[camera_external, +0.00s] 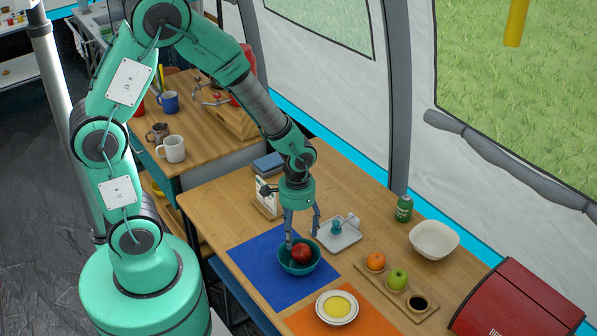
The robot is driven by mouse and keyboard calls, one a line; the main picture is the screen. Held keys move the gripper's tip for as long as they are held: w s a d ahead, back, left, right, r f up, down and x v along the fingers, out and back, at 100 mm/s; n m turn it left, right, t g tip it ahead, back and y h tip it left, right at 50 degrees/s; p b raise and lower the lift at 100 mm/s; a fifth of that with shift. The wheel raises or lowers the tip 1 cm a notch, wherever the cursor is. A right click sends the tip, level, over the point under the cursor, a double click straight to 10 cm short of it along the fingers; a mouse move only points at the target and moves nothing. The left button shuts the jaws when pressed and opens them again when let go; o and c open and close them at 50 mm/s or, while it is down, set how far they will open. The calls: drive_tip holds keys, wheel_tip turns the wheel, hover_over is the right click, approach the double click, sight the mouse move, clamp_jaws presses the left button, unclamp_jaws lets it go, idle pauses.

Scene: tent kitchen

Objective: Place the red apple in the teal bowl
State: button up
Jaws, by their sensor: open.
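The red apple (301,253) sits inside the teal bowl (298,268), which stands on the blue mat (262,262). My gripper (302,238) is open just above the bowl, pointing down. Its left finger reaches down near the bowl's left rim, and its right finger ends above and to the right of the apple. I cannot tell whether a finger touches the apple or the bowl. The bowl's wall hides the lower part of the apple.
A white plate (337,308) lies in front on an orange mat (368,316). A grey tray (339,237) is close behind the gripper. A wooden board (392,287) holds an orange, a green apple and a dark cup. A white bowl (434,240) and red bread box (515,302) stand right.

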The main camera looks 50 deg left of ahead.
drive_tip(key=shift+r, duration=1.35)
drive_tip(key=s+a+r+t, duration=0.1)
drive_tip(key=a+r, duration=0.1)
drive_tip(key=r, duration=0.7)
drive_tip(key=s+a+r+t, duration=0.2)
drive_tip(key=a+r, duration=0.1)
drive_tip(key=r, duration=0.7)
drive_tip(key=s+a+r+t, duration=0.2)
drive_tip(key=s+a+r, duration=0.2)
drive_tip(key=s+r, duration=0.6)
wheel_tip(320, 180, up, 3)
drive_tip(key=shift+f+t, duration=0.1)
drive_tip(key=shift+t, duration=0.2)
drive_tip(key=shift+s, duration=0.1)
